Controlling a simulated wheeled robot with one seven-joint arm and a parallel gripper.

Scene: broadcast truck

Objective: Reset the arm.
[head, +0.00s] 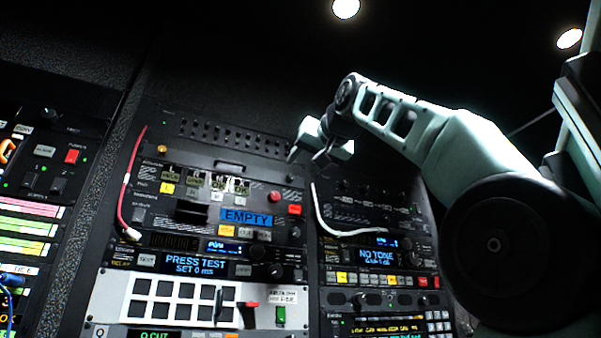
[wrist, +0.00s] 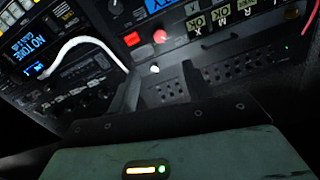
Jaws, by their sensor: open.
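My arm reaches in from the right in the head view, and my gripper (head: 306,157) is raised in front of the upper part of the rack. The jaws are apart with nothing between them. In the wrist view my gripper (wrist: 158,90) shows two dark fingers pointing at the panel, with a gap between them. A small round white knob or plug end (wrist: 155,69) shows near that gap; I cannot tell its distance from the fingers.
The rack panel has an "EMPTY" display (head: 247,217), a red button (head: 274,196), a "PRESS TEST" display (head: 195,264) and a "NO TONE" display (head: 376,256). A white cable (head: 323,220) and a red cable (head: 126,190) hang on the panel fronts. Dark open space lies above.

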